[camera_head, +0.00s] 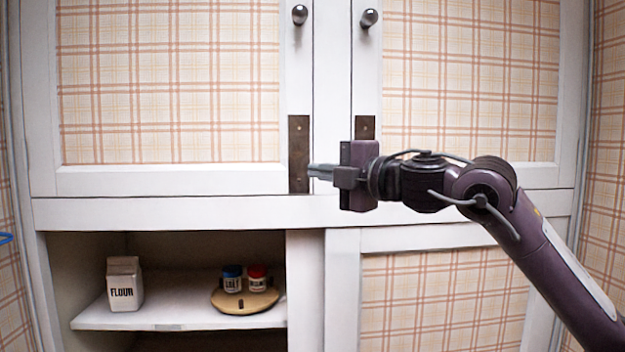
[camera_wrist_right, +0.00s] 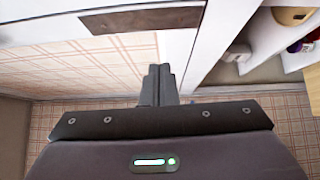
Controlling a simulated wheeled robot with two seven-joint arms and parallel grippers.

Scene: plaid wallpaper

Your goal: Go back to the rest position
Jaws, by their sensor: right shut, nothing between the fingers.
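My right gripper (camera_head: 321,172) is in the middle of the head view, its arm coming in from the lower right. It points left, in front of the cabinet near the lower edge of the upper doors. Its fingers also show in the right wrist view (camera_wrist_right: 158,84), shut together with nothing between them. My left gripper is in neither view.
A white cabinet has plaid upper doors with round knobs (camera_head: 299,14) and dark metal plates (camera_head: 299,153). Below left, an open shelf (camera_head: 180,318) holds a flour carton (camera_head: 124,284) and a round wooden board (camera_head: 240,304) bearing a blue-capped jar (camera_head: 232,279) and a red-capped jar (camera_head: 257,279). A plaid door (camera_head: 440,300) is at lower right.

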